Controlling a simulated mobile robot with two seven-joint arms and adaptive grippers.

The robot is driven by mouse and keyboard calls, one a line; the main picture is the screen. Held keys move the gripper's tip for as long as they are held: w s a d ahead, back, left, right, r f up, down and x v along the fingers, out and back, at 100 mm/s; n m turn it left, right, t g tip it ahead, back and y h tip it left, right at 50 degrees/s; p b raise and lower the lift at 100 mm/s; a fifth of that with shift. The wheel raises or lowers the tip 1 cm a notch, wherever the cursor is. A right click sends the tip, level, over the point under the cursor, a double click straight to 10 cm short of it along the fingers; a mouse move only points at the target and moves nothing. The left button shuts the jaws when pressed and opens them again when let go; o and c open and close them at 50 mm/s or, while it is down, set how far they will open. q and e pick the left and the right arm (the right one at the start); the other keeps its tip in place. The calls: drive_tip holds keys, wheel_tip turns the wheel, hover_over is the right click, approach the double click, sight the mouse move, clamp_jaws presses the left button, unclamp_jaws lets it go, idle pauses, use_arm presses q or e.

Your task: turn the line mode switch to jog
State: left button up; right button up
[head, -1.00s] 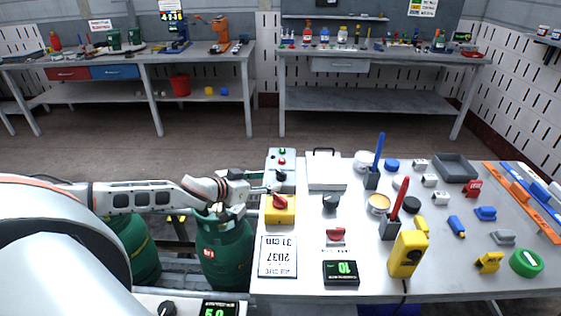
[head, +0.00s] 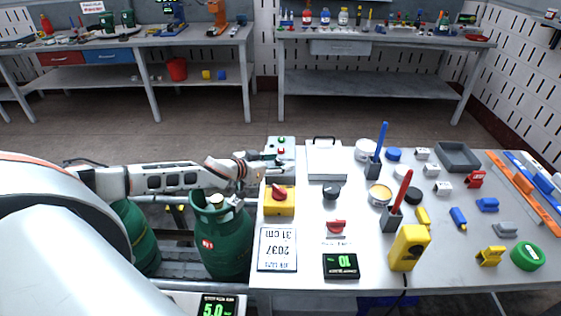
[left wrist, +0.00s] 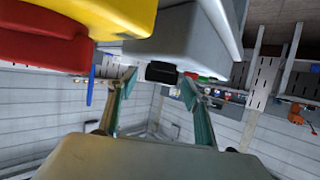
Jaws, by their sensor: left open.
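A grey control box (head: 281,146) stands at the far left corner of the near table, with a green button and a red button on its face. Its black knob, probably the line mode switch, is hidden behind my gripper in the head view. In the left wrist view the black knob (left wrist: 162,72) sticks out from the grey box (left wrist: 185,40). My left gripper (head: 268,165) is at the near part of this box. Its fingers are open, one on each side of the knob in the left wrist view (left wrist: 160,84); I cannot tell whether they touch it. My right gripper is out of view.
A yellow box with a red knob (head: 279,200) stands just nearer than the grey box and close to the gripper. Green gas cylinders (head: 224,240) stand below my arm.

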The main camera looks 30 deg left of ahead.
use_arm(q)
drive_tip(key=shift+w+d+f, duration=0.1)
drive_tip(key=shift+w+f, duration=0.1)
drive_tip(key=shift+w, duration=0.25)
drive_tip(key=c, duration=1.1)
